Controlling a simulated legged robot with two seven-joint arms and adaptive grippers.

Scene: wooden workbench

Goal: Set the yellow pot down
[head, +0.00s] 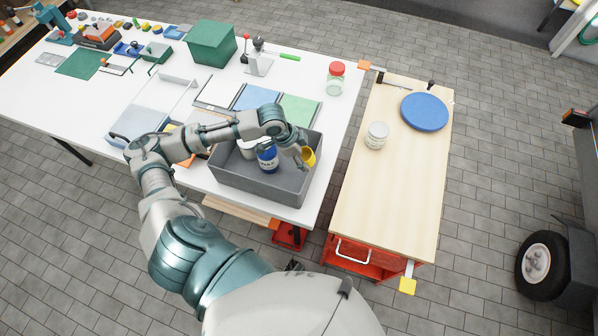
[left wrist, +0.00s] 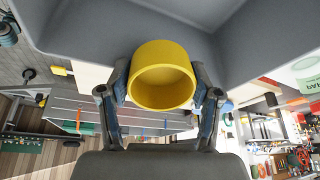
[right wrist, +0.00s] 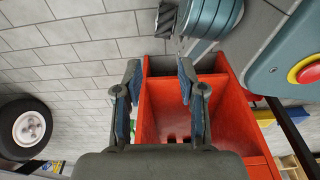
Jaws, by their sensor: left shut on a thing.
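The yellow pot (head: 310,158) is held at the right end of the grey bin (head: 262,188). My left gripper (head: 303,150) is shut on it. In the left wrist view the pot (left wrist: 162,75) sits between both fingers, its round open mouth facing the camera, with grey bin surfaces (left wrist: 75,25) around it. Whether the pot touches the bin's floor cannot be told. My right gripper (right wrist: 158,80) shows only in the right wrist view, open and empty, with a red cart (right wrist: 225,115) behind it.
The bin also holds a blue labelled can (head: 267,158) and a pale can (head: 247,149). A red-lidded jar (head: 335,78) stands on the white table. The wooden cart top (head: 385,190) carries a white tin (head: 376,136) and a blue disc (head: 424,111); its front half is clear.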

